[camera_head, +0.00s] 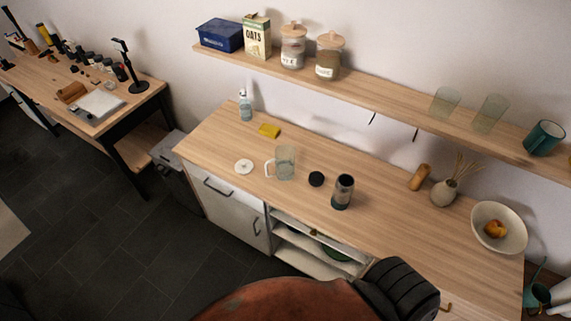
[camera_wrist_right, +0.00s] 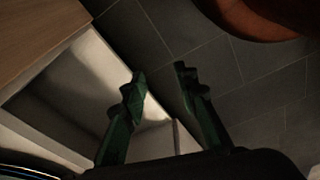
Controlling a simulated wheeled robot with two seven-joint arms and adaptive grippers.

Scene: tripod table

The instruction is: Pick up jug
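The jug (camera_head: 286,160) is clear with a pale handle on its left side. It stands upright on the wooden counter (camera_head: 215,140) in the head view, left of the middle. A white round lid (camera_head: 244,167) lies on the counter to its left. My right gripper (camera_wrist_right: 160,75) shows in the right wrist view with its two dark green fingers apart and nothing between them. It is over dark floor tiles beside a pale cabinet, and the jug is not in that view. My left gripper is not in view.
A black disc (camera_head: 317,179) and a dark cylindrical container (camera_head: 343,191) stand right of the jug. A yellow sponge (camera_head: 269,131) and a soap bottle (camera_head: 245,105) are behind left. A bowl (camera_head: 499,229) stands at the right. A wall shelf (camera_head: 390,103) runs above the counter.

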